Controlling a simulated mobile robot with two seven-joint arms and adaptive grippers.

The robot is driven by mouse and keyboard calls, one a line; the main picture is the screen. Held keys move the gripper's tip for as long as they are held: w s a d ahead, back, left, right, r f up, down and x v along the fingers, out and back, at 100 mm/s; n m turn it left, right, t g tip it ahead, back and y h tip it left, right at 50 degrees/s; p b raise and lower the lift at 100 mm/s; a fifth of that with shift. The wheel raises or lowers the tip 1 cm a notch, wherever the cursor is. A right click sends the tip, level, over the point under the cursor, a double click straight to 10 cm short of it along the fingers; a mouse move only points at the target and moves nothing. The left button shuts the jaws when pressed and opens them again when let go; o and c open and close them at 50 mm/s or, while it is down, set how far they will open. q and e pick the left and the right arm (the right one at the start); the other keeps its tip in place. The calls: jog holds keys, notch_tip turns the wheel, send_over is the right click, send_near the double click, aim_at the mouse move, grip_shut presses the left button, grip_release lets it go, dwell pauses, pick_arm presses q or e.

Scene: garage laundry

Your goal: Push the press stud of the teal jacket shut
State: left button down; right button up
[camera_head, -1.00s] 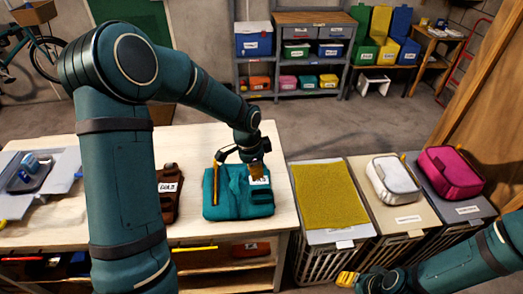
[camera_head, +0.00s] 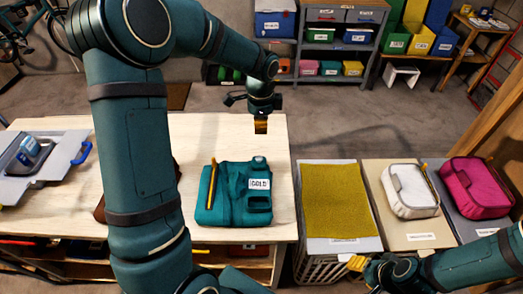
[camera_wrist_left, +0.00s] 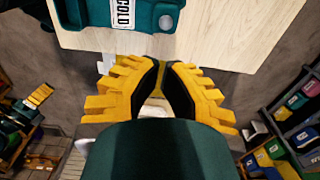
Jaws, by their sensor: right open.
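The teal jacket (camera_head: 228,205) lies folded on the light wooden table. It has a white COLD label (camera_head: 259,184), a yellow strip on its left side and a tab at its upper right corner. In the left wrist view the jacket's edge (camera_wrist_left: 105,14) is at the top, with a round grey stud (camera_wrist_left: 166,22) on the tab; I cannot tell whether it is fastened. My right gripper (camera_head: 356,264) is open, low in front of the bins, partly cut from clear view.
An olive-topped bin (camera_head: 340,200) stands right of the table. A white pouch (camera_head: 410,190) and a magenta pouch (camera_head: 477,187) lie on bins farther right. A grey board (camera_head: 60,165) with a blue item is at left. My left arm hides a brown item.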

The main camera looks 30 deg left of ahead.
aim_at(261, 160)
pick_arm(q)
notch_tip(261, 160, down, 14)
jog(key=shift+w+b, duration=0.1)
jog(key=shift+b, duration=0.35)
